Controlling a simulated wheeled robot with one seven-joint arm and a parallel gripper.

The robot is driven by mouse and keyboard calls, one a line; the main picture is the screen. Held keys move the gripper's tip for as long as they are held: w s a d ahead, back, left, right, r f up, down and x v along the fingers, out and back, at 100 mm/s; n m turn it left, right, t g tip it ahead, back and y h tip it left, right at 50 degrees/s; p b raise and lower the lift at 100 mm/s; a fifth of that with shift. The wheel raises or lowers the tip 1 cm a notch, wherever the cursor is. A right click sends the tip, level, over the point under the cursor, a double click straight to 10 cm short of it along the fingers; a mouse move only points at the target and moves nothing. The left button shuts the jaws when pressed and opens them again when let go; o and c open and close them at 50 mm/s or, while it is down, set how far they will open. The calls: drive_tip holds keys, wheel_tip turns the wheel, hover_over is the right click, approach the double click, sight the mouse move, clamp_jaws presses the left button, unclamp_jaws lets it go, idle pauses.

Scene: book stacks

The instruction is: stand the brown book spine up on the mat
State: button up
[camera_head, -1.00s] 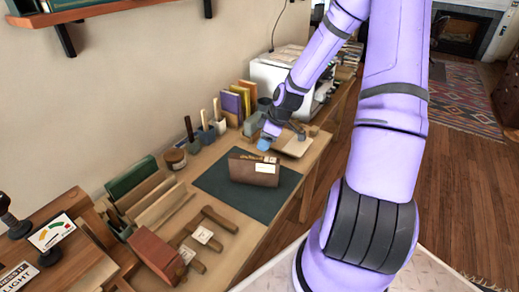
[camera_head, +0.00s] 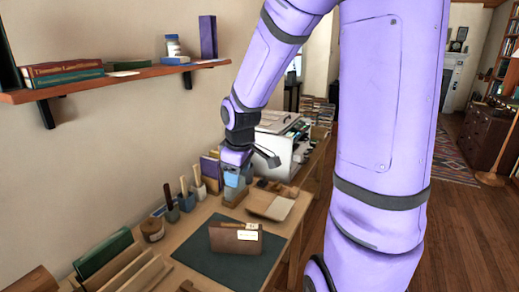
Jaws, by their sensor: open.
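The brown book (camera_head: 228,240) stands on its long edge on the dark green mat (camera_head: 205,264). Its broad brown face with a white label is toward me, and its narrow top edge shows gold marks too small to read. My gripper (camera_head: 233,188) is open and empty, pointing down above the back of the desk. It is behind the book and clear of it. The fingertips are small and partly merge with the things behind them.
Tool pots (camera_head: 186,201) and a brown jar (camera_head: 152,230) stand left of my gripper, with upright books (camera_head: 210,170) close behind. A pale tray (camera_head: 272,205) lies to the right. A wooden rack (camera_head: 105,265) is at the front left. A wall shelf (camera_head: 120,78) hangs above.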

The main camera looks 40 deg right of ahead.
drive_tip(key=s+a+r+m+t, duration=0.1)
drive_tip(key=s+a+r+m, duration=0.1)
drive_tip(key=s+a+r, duration=0.2)
drive_tip(key=s+a+r+m+t, duration=0.1)
drive_tip(key=s+a+r+m, duration=0.2)
drive_tip(key=s+r, duration=0.8)
drive_tip(key=shift+s+a+r+t+y, duration=0.35)
drive_tip(key=shift+s+a, duration=0.5)
drive_tip(key=shift+s, duration=0.75)
drive_tip(key=shift+f, duration=0.1)
